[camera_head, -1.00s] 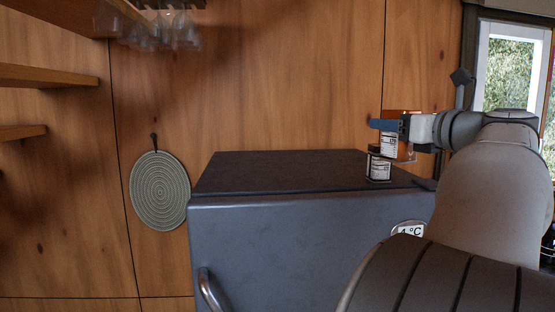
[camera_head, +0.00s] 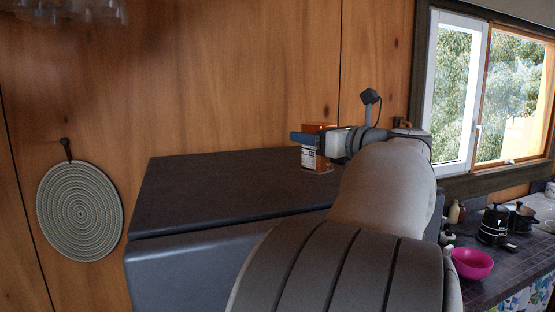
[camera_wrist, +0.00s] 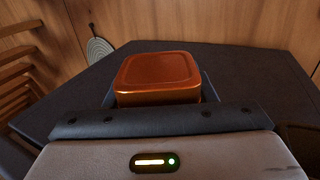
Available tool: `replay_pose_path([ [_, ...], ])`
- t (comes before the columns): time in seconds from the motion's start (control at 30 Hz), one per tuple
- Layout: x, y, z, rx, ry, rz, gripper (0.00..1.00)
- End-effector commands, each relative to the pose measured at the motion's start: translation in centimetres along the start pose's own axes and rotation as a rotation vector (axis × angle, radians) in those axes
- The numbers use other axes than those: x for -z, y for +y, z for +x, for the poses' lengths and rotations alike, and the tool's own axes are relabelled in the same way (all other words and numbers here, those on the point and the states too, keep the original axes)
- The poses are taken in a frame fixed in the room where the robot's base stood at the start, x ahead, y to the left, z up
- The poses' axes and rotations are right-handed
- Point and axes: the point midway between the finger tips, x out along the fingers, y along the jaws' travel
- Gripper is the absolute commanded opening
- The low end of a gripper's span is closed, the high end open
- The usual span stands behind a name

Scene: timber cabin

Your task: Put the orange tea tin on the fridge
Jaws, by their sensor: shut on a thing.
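The orange tea tin (camera_head: 317,158) is upright, with a white label on its side, over the right part of the dark fridge top (camera_head: 225,190). My gripper (camera_head: 312,140) is shut on it near its upper part. In the wrist view the tin's shiny orange lid (camera_wrist: 157,70) sits between my gripper's fingers (camera_wrist: 155,98), with the fridge top (camera_wrist: 245,78) around it. The tin's base appears at or just above the surface; I cannot tell whether it touches. My arm hides the fridge's right part.
The fridge top left of the tin is clear. A round woven mat (camera_head: 80,212) hangs on the timber wall. A window (camera_head: 490,90) is at right, above a counter with a pink bowl (camera_head: 472,263) and a dark kettle (camera_head: 493,226). Shelves (camera_wrist: 20,70) show in the wrist view.

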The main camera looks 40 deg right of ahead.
Motion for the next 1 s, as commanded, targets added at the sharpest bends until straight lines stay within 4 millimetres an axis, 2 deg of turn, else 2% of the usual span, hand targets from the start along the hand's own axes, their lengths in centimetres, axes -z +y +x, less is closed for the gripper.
replay_pose_path([
  [0.4, 4.8, 0.0, -0.1, 0.002, 0.000, 0.001, 0.21],
  [0.77, 5.3, -0.1, -0.1, 0.003, 0.000, -0.002, 0.21],
  [0.8, 5.4, -0.1, -0.1, 0.003, 0.000, -0.001, 0.51],
  [1.0, 5.3, -0.1, -0.1, 0.003, 0.000, -0.001, 0.68],
])
